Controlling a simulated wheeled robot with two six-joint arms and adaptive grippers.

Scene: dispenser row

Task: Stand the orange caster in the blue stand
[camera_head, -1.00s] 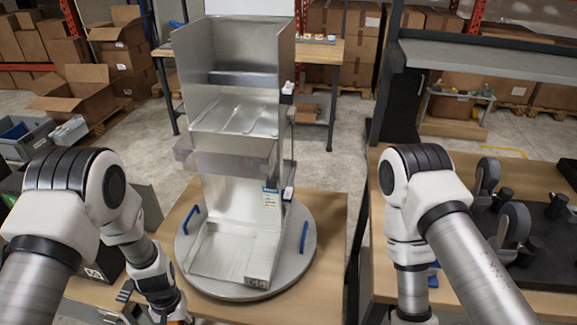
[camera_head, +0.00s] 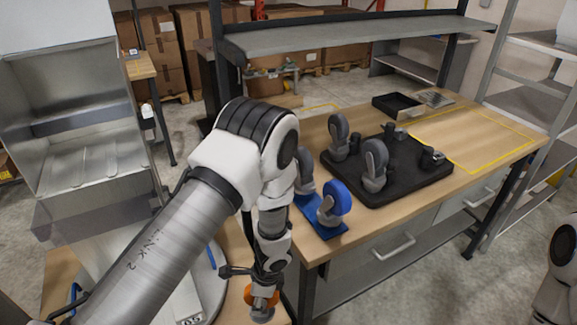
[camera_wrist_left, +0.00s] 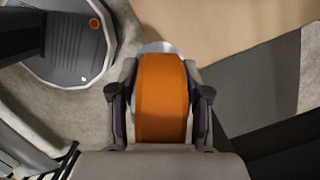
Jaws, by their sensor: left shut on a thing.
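My left gripper (camera_head: 262,284) is shut on the orange caster (camera_head: 263,299), low in the head view, in front of the workbench's left end. In the left wrist view the caster's orange wheel (camera_wrist_left: 162,98) sits between both fingers, with a grey rounded part beyond it. A flat blue base (camera_head: 320,233) lies at the bench's near left corner, the only blue stand-like thing I see. A blue-wheeled caster (camera_head: 335,201) and a grey caster (camera_head: 305,172) stand at it; their exact seating is unclear. The held caster is apart from it. My right gripper is out of view.
A black tray (camera_head: 405,186) with several grey casters and dark posts stands behind the blue base. A small black bin (camera_head: 397,105) is farther back. The bench's right side (camera_head: 480,135) is clear inside yellow lines. A metal dispenser (camera_head: 80,130) stands left; a shelf (camera_head: 350,38) hangs over the back.

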